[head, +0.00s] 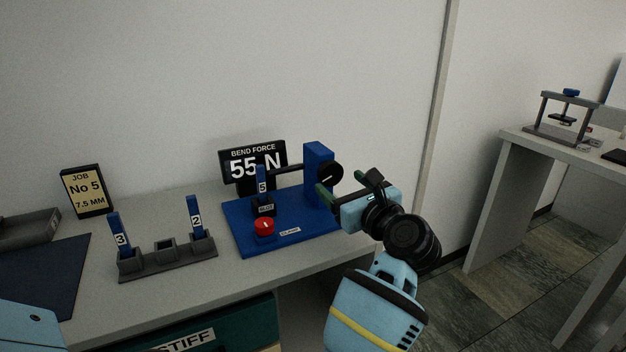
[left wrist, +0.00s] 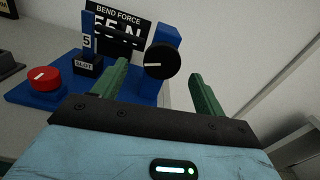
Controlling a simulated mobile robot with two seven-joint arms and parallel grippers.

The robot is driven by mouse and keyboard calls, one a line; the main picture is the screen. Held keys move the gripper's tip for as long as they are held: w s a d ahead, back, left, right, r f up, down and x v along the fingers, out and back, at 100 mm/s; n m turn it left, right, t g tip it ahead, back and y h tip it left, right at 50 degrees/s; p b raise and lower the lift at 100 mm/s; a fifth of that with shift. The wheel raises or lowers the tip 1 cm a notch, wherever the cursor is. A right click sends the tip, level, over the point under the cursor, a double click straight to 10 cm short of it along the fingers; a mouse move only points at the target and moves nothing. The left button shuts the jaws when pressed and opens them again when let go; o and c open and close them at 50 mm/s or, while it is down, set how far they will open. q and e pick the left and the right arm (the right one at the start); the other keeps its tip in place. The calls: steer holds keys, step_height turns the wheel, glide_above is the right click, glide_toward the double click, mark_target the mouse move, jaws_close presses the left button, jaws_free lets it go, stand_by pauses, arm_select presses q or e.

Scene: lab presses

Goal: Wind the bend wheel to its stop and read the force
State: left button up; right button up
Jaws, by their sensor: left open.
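The bend wheel (head: 333,168) is a black disc with a white mark, on the blue post (head: 317,155) of the bend press. In the left wrist view the wheel (left wrist: 163,55) shows between my finger tips, its mark pointing left. My left gripper (head: 342,188) is open, its green fingers pointing at the wheel; I cannot tell whether they touch it. The force display (head: 253,165) reads "BEND FORCE 55 N". A blue strip marked 5 (head: 262,176) stands upright in the block labelled SLOT (head: 264,208). My right gripper is not in view.
A red knob (head: 265,226) sits on the press's blue base (head: 300,232). A grey rack (head: 190,257) holds strips 3 and 2, its middle socket empty. A job card (head: 87,191) reads "No 5, 7.5 MM". Another press (head: 563,115) stands on the right table.

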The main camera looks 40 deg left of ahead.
mark_target(332, 174)
arm_select(q)
steer(key=shift+n, duration=0.3)
steer(key=shift+w+r, duration=0.1)
steer(key=shift+w, duration=0.1)
steer(key=shift+w+a, duration=0.1)
steer(key=shift+a, duration=0.1)
steer(key=x, duration=0.5)
steer(key=shift+w+a, duration=0.15)
steer(key=shift+a, duration=0.25)
steer(key=shift+w+a, duration=0.25)
steer(key=shift+a, duration=0.35)
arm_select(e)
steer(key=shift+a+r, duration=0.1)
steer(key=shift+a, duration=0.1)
arm_select(q)
steer(key=shift+c, duration=0.4)
